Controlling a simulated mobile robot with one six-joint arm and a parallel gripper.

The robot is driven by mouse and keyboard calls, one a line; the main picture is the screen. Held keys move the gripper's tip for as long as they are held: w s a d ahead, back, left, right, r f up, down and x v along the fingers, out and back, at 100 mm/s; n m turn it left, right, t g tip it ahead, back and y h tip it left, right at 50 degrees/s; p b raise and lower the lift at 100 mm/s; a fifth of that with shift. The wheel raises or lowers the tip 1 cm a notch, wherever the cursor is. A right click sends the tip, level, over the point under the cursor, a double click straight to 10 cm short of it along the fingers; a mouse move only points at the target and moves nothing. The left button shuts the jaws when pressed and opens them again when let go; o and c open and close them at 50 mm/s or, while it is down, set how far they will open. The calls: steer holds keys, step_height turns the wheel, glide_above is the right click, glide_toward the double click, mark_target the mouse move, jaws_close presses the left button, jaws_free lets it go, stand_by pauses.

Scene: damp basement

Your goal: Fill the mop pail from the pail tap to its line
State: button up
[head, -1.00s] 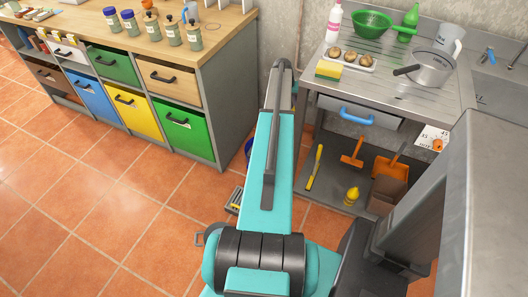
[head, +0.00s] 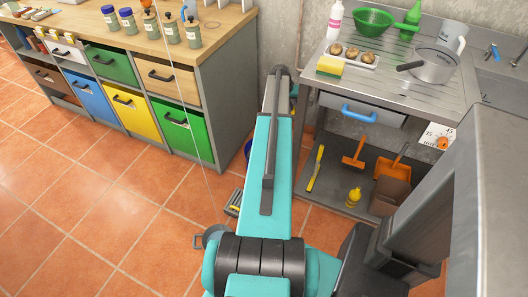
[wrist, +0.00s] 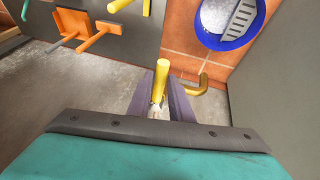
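In the wrist view, the blue mop pail (wrist: 204,22) stands on the tiles at top right, with a grey slatted wringer (wrist: 240,20) over part of its mouth. Its inside looks pale and speckled; I cannot make out a fill line or the level. A brass spout (wrist: 198,86) bends out beside my fingers, near the pail. My gripper (wrist: 161,84) has its dark purple fingers on both sides of a yellow tap lever (wrist: 161,74), closed against it. In the head view, my arm hides the gripper and tap; only a blue sliver of the pail (head: 248,149) shows.
A steel sink bench (head: 440,97) stands at right, with a pot (head: 433,67) and colander (head: 372,22). Its lower shelf holds an orange dustpan (head: 390,166) and a yellow bottle (head: 354,196). A drawer cabinet (head: 207,105) stands at left.

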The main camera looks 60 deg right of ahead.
steer(key=shift+o, duration=1.3)
steer(key=p+v, duration=0.2)
steer(key=v, duration=0.5)
steer(key=shift+p, duration=0.3)
